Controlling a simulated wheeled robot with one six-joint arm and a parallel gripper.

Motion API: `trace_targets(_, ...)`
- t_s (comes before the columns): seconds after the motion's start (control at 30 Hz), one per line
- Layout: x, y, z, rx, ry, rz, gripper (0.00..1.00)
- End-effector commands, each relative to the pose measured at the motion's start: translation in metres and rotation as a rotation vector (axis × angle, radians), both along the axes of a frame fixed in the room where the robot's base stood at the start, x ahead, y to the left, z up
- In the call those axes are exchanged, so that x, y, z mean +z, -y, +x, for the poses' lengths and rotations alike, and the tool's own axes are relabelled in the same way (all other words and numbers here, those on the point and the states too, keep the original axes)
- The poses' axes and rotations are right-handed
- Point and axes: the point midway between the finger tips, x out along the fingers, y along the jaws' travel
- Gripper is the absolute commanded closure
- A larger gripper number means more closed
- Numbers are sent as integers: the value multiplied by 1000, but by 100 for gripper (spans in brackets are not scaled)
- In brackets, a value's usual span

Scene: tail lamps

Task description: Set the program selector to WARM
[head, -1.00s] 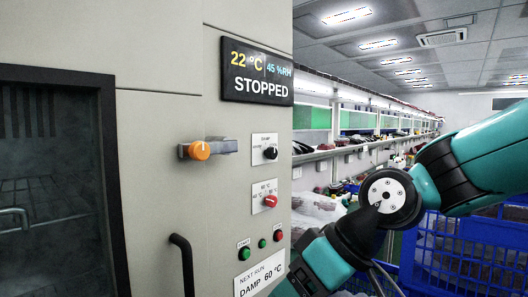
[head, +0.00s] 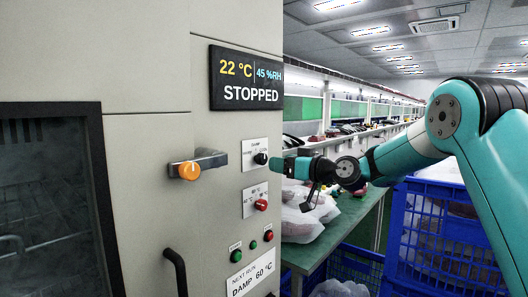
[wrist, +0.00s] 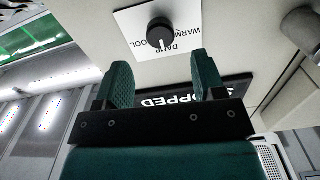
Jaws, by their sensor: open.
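The program selector (head: 260,158) is a black knob on a white plate on the cabinet's front. In the wrist view the knob (wrist: 160,34) shows large, its white mark towards the bottom of the picture. The plate's words, DAMP, WARM and one ending in OOL, appear upside down beside it. My gripper (head: 277,165) is just right of the knob in the head view. In the wrist view my gripper (wrist: 163,72) has its two green fingers apart, with nothing between them, and the knob beyond the gap.
The display (head: 245,79) reads STOPPED, 22 °C, 45 %RH. A card (head: 252,276) reads NEXT RUN DAMP 60 °C. Blue crates (head: 440,240) stand at right.

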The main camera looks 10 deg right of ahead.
Motion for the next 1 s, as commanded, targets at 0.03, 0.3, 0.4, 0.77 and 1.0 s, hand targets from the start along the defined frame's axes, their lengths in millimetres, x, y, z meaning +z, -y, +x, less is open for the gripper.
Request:
trace_targets(0.03, 5, -9, 10, 4, -2, 1, 37)
trace_targets(0.3, 3, -35, 47, 1, -1, 0, 37)
trace_targets(0.4, 1, -40, 54, 1, -1, 0, 37)
trace_targets(0.77, 0, -42, 58, -1, -1, 0, 37)
trace_targets(1.0, 0, -42, 58, -1, -1, 0, 86)
